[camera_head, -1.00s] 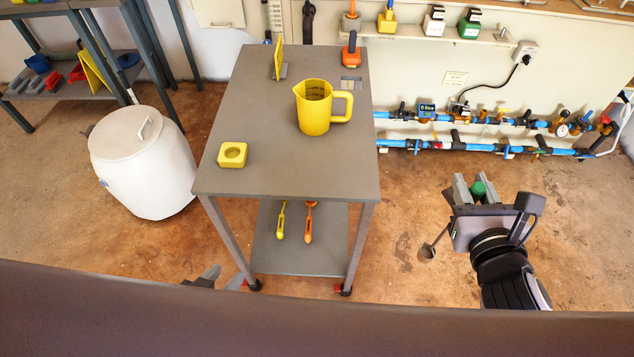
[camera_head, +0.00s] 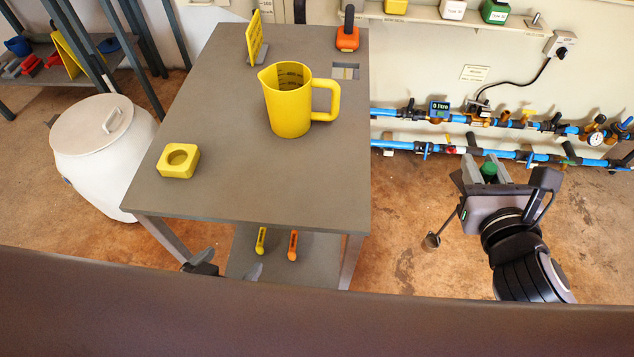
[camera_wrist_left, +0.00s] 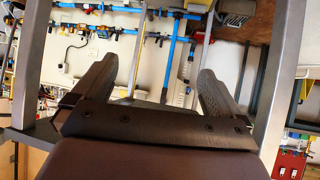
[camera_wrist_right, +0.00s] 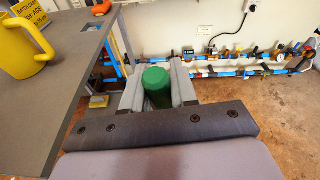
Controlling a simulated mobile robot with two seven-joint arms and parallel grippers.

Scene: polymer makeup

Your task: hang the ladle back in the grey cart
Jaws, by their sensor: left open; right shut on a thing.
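The ladle has a green handle (camera_head: 489,171), a thin dark shaft and a small cup (camera_head: 431,241) that hangs low at its left. My right gripper (camera_head: 487,172) is shut on the green handle, to the right of the grey cart and apart from it. The handle also shows between the fingers in the right wrist view (camera_wrist_right: 157,88). The grey cart (camera_head: 260,185) has a flat top and a lower shelf. My left gripper (camera_head: 227,266) is open and empty, low at the cart's near side, partly hidden by a brown edge. Its open fingers show in the left wrist view (camera_wrist_left: 155,85).
A yellow jug (camera_head: 288,108), yellow block (camera_head: 177,161), yellow sign (camera_head: 257,42) and orange-based item (camera_head: 348,38) stand on the cart. Yellow (camera_head: 261,240) and orange (camera_head: 292,245) handles show below its front edge. A white barrel (camera_head: 100,160) stands left; blue pipes (camera_head: 400,147) run right.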

